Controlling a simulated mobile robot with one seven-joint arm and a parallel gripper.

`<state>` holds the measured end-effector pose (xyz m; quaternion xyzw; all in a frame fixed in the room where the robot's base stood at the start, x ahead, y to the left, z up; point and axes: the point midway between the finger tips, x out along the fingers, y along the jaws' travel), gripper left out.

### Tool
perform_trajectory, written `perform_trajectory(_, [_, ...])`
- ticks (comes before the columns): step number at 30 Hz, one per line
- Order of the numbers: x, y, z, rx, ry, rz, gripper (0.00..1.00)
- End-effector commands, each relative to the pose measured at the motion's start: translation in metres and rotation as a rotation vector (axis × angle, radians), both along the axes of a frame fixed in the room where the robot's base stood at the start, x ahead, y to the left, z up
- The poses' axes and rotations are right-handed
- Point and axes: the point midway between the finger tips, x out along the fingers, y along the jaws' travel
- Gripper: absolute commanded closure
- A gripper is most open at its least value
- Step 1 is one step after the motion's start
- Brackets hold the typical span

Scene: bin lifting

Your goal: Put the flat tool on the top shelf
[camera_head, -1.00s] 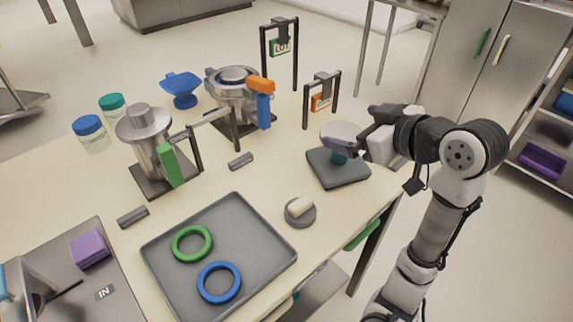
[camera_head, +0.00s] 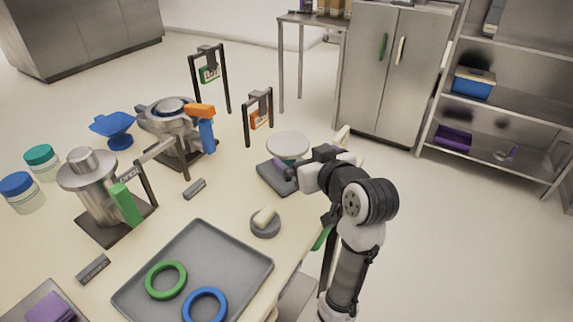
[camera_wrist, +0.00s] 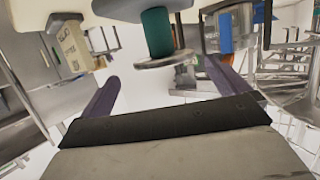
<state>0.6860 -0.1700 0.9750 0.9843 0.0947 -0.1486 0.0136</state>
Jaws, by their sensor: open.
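I cannot surely pick out the flat tool in these views. A steel shelf unit (camera_head: 515,105) stands at the far right, and its top is cut off by the picture edge. My gripper (camera_head: 295,174) is at the right edge of the table, beside a grey scale (camera_head: 276,180) with a round pale pan. In the wrist view my gripper (camera_wrist: 160,72) has its two purple fingers spread, with nothing held between them. A teal post (camera_wrist: 157,32) with a round plate shows beyond the fingertips.
The shelf unit holds a blue bin (camera_head: 473,83) and a purple bin (camera_head: 453,138). Steel cabinets (camera_head: 390,75) stand left of it. A grey tray (camera_head: 245,262) with green and blue rings, a small round dish (camera_head: 265,225) and machines crowd the table. The floor at right is clear.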

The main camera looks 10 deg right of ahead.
Motion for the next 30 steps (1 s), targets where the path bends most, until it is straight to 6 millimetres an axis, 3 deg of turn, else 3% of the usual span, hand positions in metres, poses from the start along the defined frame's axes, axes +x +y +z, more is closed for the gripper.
perform_trajectory(8, [0.022, 0.006, -0.006, -0.001, 0.003, 0.003, 0.00])
perform_trajectory(15, [0.054, 0.015, -0.015, 0.000, 0.002, 0.002, 0.00])
perform_trajectory(25, [0.061, 0.016, -0.019, -0.002, 0.001, 0.002, 0.00])
perform_trajectory(30, [0.061, 0.016, -0.018, -0.002, 0.001, 0.002, 0.22])
